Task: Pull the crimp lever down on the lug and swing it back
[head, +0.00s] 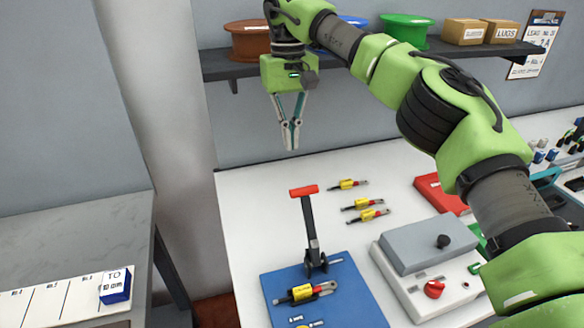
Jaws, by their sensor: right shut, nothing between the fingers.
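The crimp lever (309,222) stands nearly upright on the blue board (350,292), with a red bar handle (304,190) at its top and a black pivot base (315,263). A yellow-bodied piece with a metal lug end (305,292) lies on the board just in front of the base. My right gripper (291,146) is shut and empty, pointing down, above and behind the red handle in the picture and apart from it. My left gripper is out of view.
Several yellow-bodied pieces (361,204) lie on the white table behind the board. A grey-topped box with a red knob (433,289) stands to the right. A shelf (225,72) with spools and boxes runs along the wall. A grey table (70,240) is at the left.

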